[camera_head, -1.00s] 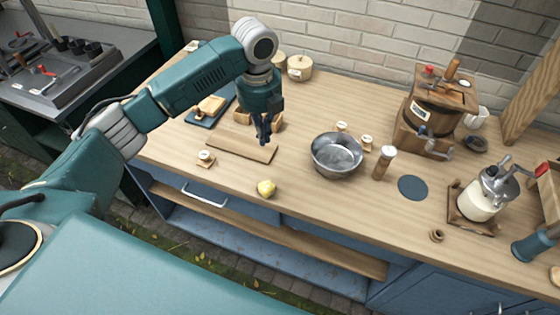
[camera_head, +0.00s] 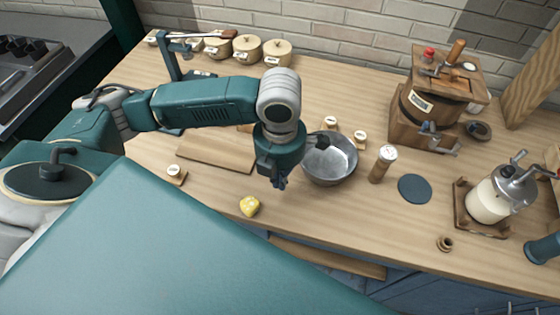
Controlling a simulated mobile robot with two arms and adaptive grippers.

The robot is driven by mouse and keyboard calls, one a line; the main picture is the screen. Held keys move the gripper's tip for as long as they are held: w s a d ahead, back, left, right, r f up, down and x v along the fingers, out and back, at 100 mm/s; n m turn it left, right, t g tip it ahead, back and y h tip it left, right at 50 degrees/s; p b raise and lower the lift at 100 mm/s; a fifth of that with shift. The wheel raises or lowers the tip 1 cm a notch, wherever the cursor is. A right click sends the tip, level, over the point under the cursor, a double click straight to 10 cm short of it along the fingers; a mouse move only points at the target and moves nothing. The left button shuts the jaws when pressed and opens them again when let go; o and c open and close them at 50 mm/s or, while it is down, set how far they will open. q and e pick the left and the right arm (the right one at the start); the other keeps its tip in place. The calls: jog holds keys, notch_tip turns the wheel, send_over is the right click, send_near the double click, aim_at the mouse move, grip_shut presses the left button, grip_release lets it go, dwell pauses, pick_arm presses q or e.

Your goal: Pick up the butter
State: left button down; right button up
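The butter looks to be the small yellow lump (camera_head: 249,206) on the wooden counter, near its front edge. My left gripper (camera_head: 279,183) points down, above and to the right of the lump in the picture, in front of the metal bowl. It is apart from the lump. Its fingers are small and dark, and I cannot tell whether they are open or shut.
A metal bowl (camera_head: 333,165) stands just right of my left gripper. A wooden board (camera_head: 205,152) lies behind the lump. A pepper mill (camera_head: 382,163), a wooden churn (camera_head: 428,115) and a glass jar (camera_head: 490,203) stand to the right. The counter around the lump is clear.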

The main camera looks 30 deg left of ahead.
aim_at(267, 201)
pick_arm(q)
notch_tip(267, 201, down, 2)
jog(key=shift+f, duration=0.1)
jog(key=s, duration=0.1)
jog(key=s+a+p, duration=0.1)
jog(key=shift+s+a+f, duration=0.15)
jog(key=shift+s+f, duration=0.05)
jog(key=shift+s, duration=0.2)
jog(key=shift+s+a+p, duration=0.15)
jog(key=shift+s+p, duration=0.15)
jog(key=shift+s+a, duration=0.1)
jog(key=shift+s, duration=0.05)
jog(key=shift+f, duration=0.1)
jog(key=shift+s+a+r+p, duration=0.2)
jog(key=shift+s+p, duration=0.3)
jog(key=shift+p, duration=0.25)
jog(key=shift+s+a, duration=0.1)
jog(key=shift+s, duration=0.15)
jog(key=shift+f, duration=0.15)
pick_arm(e)
jog(key=r, duration=0.1)
jog(key=w+r, duration=0.1)
jog(key=a+r, duration=0.1)
jog(key=shift+w+a+r, duration=0.1)
jog(key=shift+w+r, duration=0.1)
jog(key=shift+w, duration=0.1)
